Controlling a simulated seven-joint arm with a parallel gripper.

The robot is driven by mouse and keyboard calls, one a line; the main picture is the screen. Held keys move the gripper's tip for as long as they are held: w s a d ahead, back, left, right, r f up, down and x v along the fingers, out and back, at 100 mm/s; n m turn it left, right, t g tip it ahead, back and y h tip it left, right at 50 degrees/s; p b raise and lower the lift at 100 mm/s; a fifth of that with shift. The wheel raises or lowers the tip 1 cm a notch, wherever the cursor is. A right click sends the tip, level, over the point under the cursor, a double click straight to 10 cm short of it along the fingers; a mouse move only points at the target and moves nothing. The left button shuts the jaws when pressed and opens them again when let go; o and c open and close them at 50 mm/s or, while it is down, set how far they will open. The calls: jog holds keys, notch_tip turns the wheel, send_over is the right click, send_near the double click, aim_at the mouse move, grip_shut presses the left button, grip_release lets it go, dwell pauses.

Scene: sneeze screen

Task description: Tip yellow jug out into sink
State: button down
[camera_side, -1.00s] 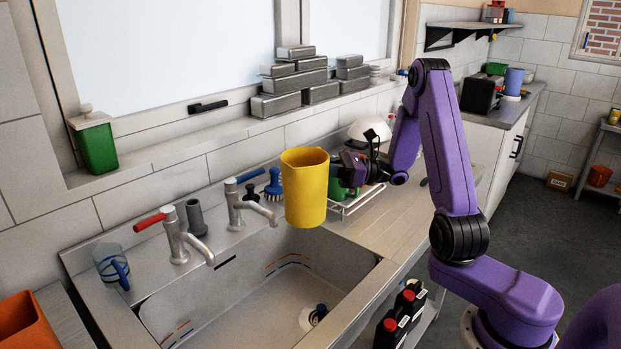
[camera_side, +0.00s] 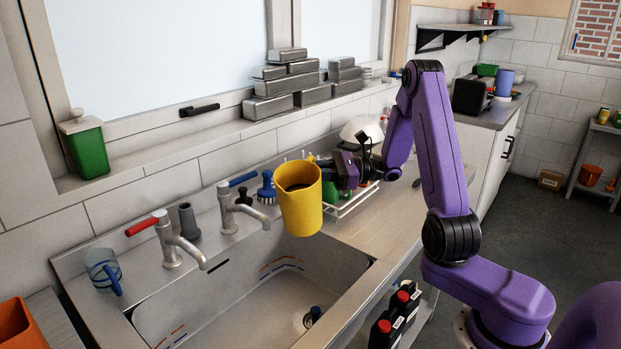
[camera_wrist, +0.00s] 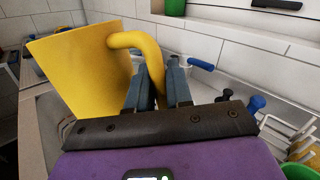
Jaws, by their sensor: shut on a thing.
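The yellow jug (camera_side: 300,209) is held in the air above the right end of the sink (camera_side: 232,312), slightly tilted, with dark contents visible inside its mouth. My gripper (camera_side: 338,178) is at the jug's right side. In the wrist view, the fingers (camera_wrist: 158,88) are shut on the handle of the jug (camera_wrist: 85,70), whose body leans at the left. The fingertips are mostly hidden in the side view.
A blue-handled tap (camera_side: 232,205) stands close left of the jug, and a red-handled tap (camera_side: 166,240) farther left. A glass mug (camera_side: 103,270) sits on the sink's left ledge. The basin below is open.

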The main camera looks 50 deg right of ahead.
aim_at(302, 168)
notch_tip(302, 168, down, 2)
jog(key=shift+d+f+n+g+h, duration=0.15)
jog(key=shift+n+g+h, duration=0.2)
jog(key=shift+n, duration=0.65)
jog(key=shift+a+f+n+g+h, duration=0.15)
jog(key=shift+n+h, duration=0.15)
jog(key=shift+n, duration=0.25)
jog(key=shift+a+f+n+g+h, duration=0.15)
jog(key=shift+n+h, duration=0.1)
jog(key=shift+n, duration=0.3)
jog(key=shift+s+a+r+n+h, duration=0.25)
jog(key=shift+a+r+n+h, duration=0.45)
jog(key=shift+r+n, duration=0.25)
jog(key=shift+s+a+r+n+h, duration=0.25)
jog(key=shift+a+r+n+h, duration=0.15)
jog(key=shift+a+r+n, duration=0.2)
jog(key=shift+s+a+r+n+h, duration=0.2)
jog(key=shift+a+r+n+h, duration=0.2)
jog(key=shift+a+r+n, duration=0.15)
jog(key=shift+r, duration=0.1)
jog(key=shift+s+a+r+n+h, duration=0.25)
jog(key=shift+a+r+n+h, duration=0.1)
jog(key=shift+a+r, duration=0.25)
jog(key=shift+s+a+r+n+h, duration=0.25)
jog(key=shift+a+r+n+h, duration=0.1)
jog(key=shift+a+r, duration=0.15)
jog(key=shift+r, duration=0.1)
